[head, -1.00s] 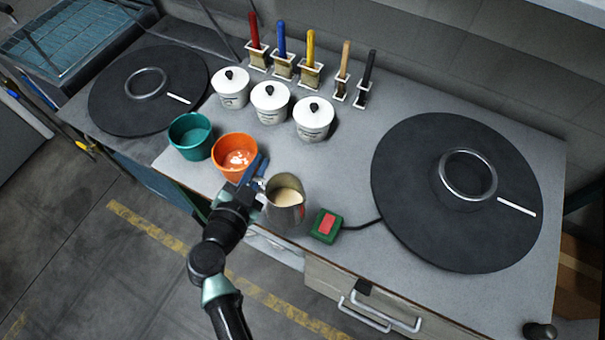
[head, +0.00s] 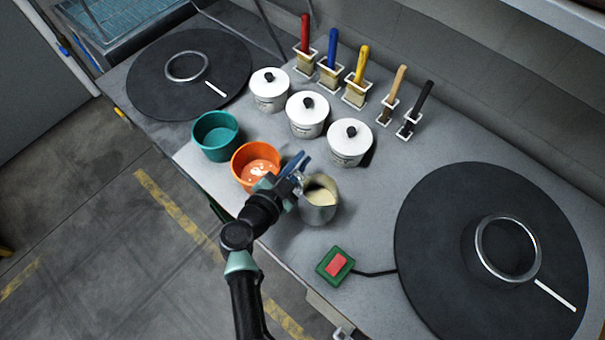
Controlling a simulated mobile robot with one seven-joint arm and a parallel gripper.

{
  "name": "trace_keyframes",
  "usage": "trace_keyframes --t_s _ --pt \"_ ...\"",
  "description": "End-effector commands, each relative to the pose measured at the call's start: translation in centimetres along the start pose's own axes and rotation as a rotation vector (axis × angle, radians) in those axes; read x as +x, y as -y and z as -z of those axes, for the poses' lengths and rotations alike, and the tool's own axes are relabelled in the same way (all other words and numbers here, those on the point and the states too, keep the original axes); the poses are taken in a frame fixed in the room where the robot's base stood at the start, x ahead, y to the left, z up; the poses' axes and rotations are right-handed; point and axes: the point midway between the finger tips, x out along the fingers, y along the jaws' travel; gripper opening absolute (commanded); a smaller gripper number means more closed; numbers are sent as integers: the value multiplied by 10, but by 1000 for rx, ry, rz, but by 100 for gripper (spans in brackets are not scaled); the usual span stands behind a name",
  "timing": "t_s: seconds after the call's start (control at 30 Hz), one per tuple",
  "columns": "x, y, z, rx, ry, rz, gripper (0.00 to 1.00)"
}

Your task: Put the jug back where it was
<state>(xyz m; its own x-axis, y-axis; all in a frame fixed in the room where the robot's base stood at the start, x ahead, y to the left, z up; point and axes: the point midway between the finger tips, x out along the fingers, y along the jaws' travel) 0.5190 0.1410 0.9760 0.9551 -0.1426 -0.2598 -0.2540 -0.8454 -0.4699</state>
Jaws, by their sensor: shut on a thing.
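The jug (head: 319,208) is a small metal pitcher with pale cream liquid inside. It stands about upright in the head view, right of the orange cup and in front of the rightmost white canister. My gripper (head: 299,178) is shut on the jug at its upper left side, where the handle is mostly hidden by the jaws. I cannot tell whether the jug's base touches the bench or hangs slightly above it.
An orange cup (head: 257,171) with whitish patches inside sits close left of my gripper, beside a teal cup (head: 216,140). White canisters (head: 349,149) stand behind. A green box with a red button (head: 335,264) is in front. Bench between jug and right black disc (head: 430,215) is clear.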

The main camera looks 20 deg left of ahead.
Motion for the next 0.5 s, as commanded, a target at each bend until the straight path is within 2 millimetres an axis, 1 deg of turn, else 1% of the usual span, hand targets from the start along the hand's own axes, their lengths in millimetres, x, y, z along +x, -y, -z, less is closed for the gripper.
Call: trace_keyframes --t_s 0.2,0.3,0.5 --pt "8 -13 -24 -1 -1 0 0" --pt "10 -17 -32 0 -1 1 0" --pt "10 -18 -32 0 -2 1 0"
